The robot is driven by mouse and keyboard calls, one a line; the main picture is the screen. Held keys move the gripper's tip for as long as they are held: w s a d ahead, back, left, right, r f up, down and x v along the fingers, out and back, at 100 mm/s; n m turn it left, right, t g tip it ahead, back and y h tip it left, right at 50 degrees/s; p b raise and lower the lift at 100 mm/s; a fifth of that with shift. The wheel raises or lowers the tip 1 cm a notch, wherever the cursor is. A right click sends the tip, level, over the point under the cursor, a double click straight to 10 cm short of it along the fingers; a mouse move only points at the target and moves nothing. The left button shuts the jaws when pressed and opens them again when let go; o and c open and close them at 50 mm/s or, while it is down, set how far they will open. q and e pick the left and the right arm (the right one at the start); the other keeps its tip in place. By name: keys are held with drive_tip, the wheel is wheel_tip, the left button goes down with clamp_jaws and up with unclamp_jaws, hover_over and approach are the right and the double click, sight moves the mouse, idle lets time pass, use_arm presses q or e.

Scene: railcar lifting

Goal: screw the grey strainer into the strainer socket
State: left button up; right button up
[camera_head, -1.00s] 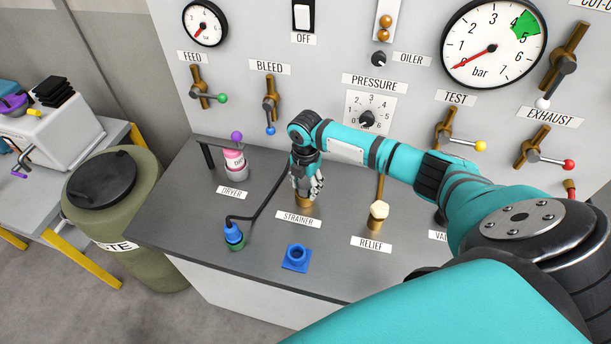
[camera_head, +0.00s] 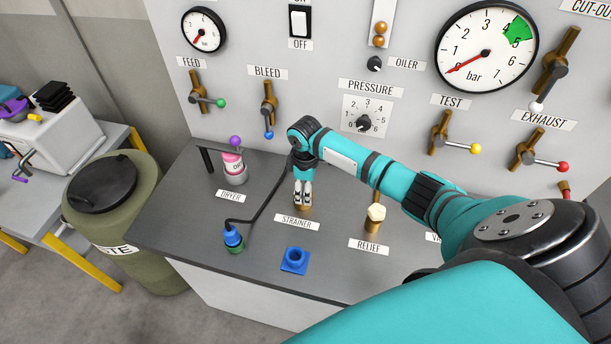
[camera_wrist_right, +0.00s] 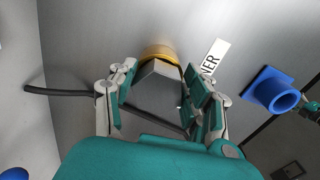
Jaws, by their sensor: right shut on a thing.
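My right gripper (camera_head: 303,196) points down at the strainer place on the grey bench, just behind the STRAINER label (camera_head: 297,222). In the right wrist view its two fingers (camera_wrist_right: 165,105) are shut on the grey strainer (camera_wrist_right: 158,88), a dark grey faceted piece. The brass strainer socket (camera_wrist_right: 159,52) shows directly beyond the strainer, and its rim shows below the fingers in the head view (camera_head: 303,208). The strainer appears in line with the socket; how deep it sits in it I cannot tell. My left gripper is not in view.
A blue square fitting (camera_head: 295,261) stands in front of the label. A blue and green plug (camera_head: 233,238) with a black cable stands to the left, and the dryer (camera_head: 234,168) behind it. The brass relief fitting (camera_head: 375,218) stands to the right. The panel with levers rises behind.

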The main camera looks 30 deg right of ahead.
drive_tip(key=shift+s+a+f+m, duration=0.15)
drive_tip(key=shift+f+m, duration=0.1)
drive_tip(key=shift+m, duration=0.15)
drive_tip(key=o, duration=1)
drive_tip(key=shift+o, duration=1.2)
drive_tip(key=shift+w, duration=0.4)
drive_tip(key=shift+r, duration=0.25)
wheel_tip(320, 180, up, 12)
drive_tip(key=shift+f, duration=0.25)
drive_tip(key=shift+f, duration=0.1)
